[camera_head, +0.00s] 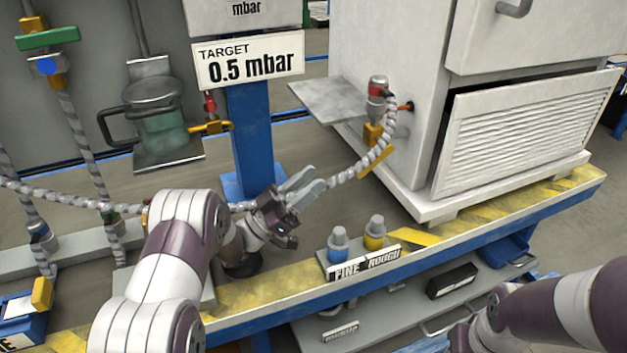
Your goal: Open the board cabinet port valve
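The white board cabinet (395,75) stands at the right on the bench. On its left side is a port fitting with a red and grey top (377,88). Below it are a yellow block (372,134) and a yellow lever-like bar (376,163) lying slanted along the grey corrugated hose (352,172). I cannot tell the valve's state. My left gripper (314,181) is left of and below these yellow parts, apart from them. Its two grey fingers look parted and point up and right, beside the hose. My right arm enters at lower right; its gripper is out of view.
Blue and yellow capped knobs (374,233) stand by the FINE/ROUGH label (365,264) on the front edge. A TARGET 0.5 mbar sign (248,60) sits on a blue post. A grey plate (345,98) juts from the cabinet.

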